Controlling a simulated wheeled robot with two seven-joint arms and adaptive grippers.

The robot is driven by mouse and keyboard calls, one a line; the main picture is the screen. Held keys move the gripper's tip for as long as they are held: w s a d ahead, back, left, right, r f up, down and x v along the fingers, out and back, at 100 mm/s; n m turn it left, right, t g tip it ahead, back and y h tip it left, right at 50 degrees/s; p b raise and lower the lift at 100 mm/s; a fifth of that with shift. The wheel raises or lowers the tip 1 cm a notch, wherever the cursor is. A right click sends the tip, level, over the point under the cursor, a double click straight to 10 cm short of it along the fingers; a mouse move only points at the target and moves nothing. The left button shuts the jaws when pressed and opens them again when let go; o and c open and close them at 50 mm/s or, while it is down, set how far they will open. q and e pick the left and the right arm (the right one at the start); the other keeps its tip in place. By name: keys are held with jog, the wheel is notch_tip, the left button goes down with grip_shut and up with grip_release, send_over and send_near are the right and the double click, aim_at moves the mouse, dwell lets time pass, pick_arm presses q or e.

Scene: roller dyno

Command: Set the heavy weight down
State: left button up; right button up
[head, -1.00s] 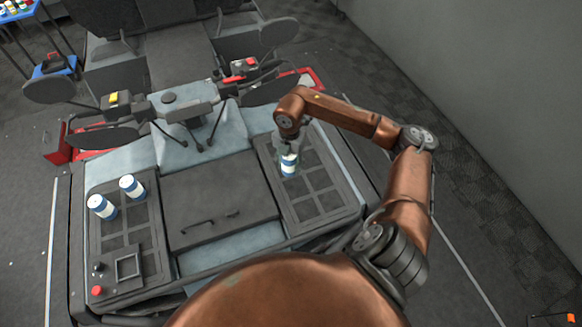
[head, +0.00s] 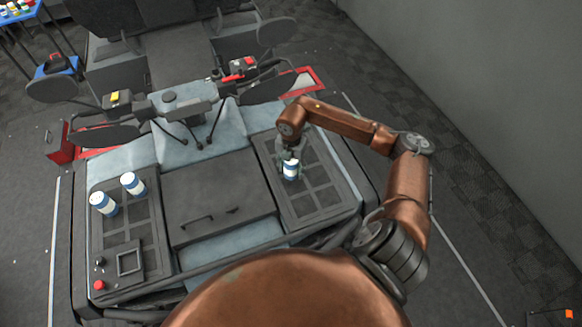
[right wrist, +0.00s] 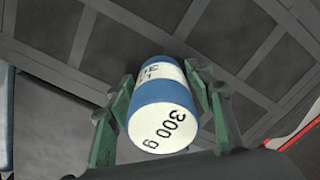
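The weight marked "300 g" (right wrist: 165,120), a white and blue cylinder, is between the green fingers of my right gripper (right wrist: 160,85) in the right wrist view. The fingers lie close along both its sides, and its marked end faces the camera. In the head view, the weight (head: 291,171) is upright below my right gripper (head: 290,153), over the right grid panel (head: 318,205). I cannot tell whether its base touches the panel. My left gripper is not in view.
Two similar white and blue cylinders, one (head: 103,203) and another (head: 133,185), stand on the left panel (head: 120,236). A dark lid with a handle (head: 215,200) lies between the panels. The right panel's front part is clear.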

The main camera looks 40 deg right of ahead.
jog(key=shift+o, duration=0.7)
jog(key=shift+s+r, duration=0.1)
jog(key=shift+s, duration=0.05)
jog(key=shift+r, duration=0.15)
notch_tip(320, 180, up, 12)
jog(key=shift+r+b, duration=0.1)
jog(key=shift+b, duration=0.9)
